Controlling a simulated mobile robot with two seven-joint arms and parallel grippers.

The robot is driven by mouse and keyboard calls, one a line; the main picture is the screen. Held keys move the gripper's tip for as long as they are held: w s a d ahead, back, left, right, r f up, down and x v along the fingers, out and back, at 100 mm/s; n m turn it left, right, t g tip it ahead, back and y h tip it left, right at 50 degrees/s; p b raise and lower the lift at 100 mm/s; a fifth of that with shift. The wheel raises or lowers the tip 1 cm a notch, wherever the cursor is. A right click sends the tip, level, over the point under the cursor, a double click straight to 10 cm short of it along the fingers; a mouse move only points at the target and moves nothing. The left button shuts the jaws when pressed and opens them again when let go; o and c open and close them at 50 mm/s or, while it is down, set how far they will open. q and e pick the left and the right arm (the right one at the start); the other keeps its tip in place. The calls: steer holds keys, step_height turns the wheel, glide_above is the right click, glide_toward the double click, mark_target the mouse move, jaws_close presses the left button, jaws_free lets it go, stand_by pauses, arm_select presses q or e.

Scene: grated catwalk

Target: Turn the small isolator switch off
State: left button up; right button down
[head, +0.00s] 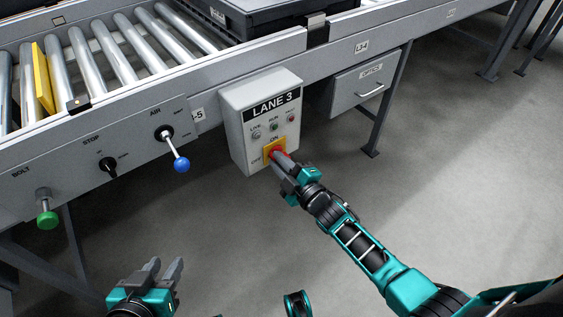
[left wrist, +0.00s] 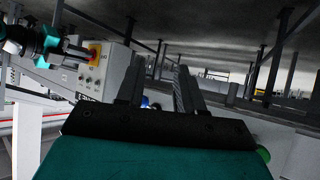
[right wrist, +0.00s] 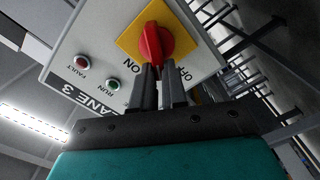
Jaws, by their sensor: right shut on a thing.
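The isolator switch is a red knob (right wrist: 152,42) on a yellow plate (right wrist: 178,30), low on the grey LANE 3 box (head: 239,128). ON is printed above the plate and OFF at its left in the head view. My right gripper (head: 281,160) is shut on the knob; its fingertips also show there in the right wrist view (right wrist: 160,72). The fingers hide part of the knob, so I cannot tell its exact angle. My left gripper (head: 166,264) is open and empty, low at the left, away from the box; its parted fingers show in the left wrist view (left wrist: 158,82).
Left of the box, the conveyor side panel carries a blue-tipped AIR lever (head: 181,165), a black STOP knob (head: 108,166) and a green BOLT knob (head: 46,218). Small lamps sit above the switch. The floor in front is clear.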

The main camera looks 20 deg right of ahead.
steer(key=shift+a+f+n+b, duration=0.1)
steer(key=shift+f+n+b, duration=0.25)
steer(key=shift+n, duration=0.65)
steer(key=shift+f+n+b, duration=0.2)
steer(key=shift+n+b, duration=0.3)
steer(key=shift+n, duration=0.6)
arm_select(q)
steer(key=shift+w+d+f+b, duration=0.25)
steer(key=shift+d+f+b, duration=0.15)
steer(key=shift+d+f, duration=0.05)
arm_select(e)
steer(key=shift+s+f+n, duration=0.1)
steer(key=shift+n, duration=0.9)
steer(key=c, duration=1.2)
jaws_free()
steer(key=shift+o, duration=0.2)
